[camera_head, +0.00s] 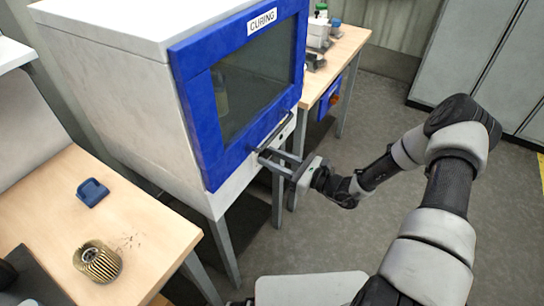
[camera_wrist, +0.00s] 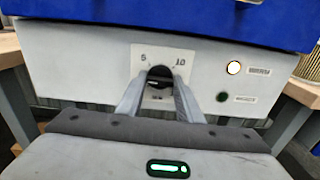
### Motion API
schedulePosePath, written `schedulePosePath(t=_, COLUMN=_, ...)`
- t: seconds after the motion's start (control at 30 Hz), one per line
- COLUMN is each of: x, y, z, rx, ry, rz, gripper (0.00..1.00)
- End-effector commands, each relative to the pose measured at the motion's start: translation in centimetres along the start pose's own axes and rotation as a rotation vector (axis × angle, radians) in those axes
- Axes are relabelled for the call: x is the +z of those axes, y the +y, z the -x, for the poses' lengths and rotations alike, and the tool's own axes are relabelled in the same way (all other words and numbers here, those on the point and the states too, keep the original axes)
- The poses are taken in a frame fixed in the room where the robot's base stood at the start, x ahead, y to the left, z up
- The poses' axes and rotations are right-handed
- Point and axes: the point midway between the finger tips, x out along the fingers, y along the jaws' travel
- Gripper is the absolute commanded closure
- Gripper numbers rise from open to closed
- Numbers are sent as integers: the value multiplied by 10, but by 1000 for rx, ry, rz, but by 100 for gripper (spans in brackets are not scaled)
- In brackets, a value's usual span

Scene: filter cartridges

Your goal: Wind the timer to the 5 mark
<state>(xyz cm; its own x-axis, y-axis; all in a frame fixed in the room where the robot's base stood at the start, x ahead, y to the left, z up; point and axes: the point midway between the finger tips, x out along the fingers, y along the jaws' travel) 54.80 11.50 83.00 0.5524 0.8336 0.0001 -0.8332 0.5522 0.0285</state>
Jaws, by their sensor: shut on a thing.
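The timer is a dark round knob (camera_wrist: 160,73) on a pale dial plate (camera_wrist: 143,62) on the front panel below the blue door. The plate shows a 5 at upper left and a 10 at upper right. My gripper (camera_wrist: 160,92) is shut on the knob, one grey finger on each side. The knob's pointer is too small and dark to read. In the head view my gripper (camera_head: 282,167) reaches the panel under the blue-framed door of the curing oven (camera_head: 182,90), and the knob cannot be made out there.
A lit white lamp (camera_wrist: 234,68) and a dark green button (camera_wrist: 222,97) sit right of the dial. A door handle (camera_head: 276,131) runs close above my gripper. A bench at left holds a ribbed filter cartridge (camera_head: 98,262) and a blue part (camera_head: 92,192).

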Motion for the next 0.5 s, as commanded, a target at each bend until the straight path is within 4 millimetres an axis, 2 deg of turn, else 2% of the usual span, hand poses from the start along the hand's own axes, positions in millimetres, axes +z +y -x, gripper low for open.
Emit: schedulePosePath(t=0.5, x=0, y=0, z=1, rx=-2, ry=0, rz=-490, gripper=90)
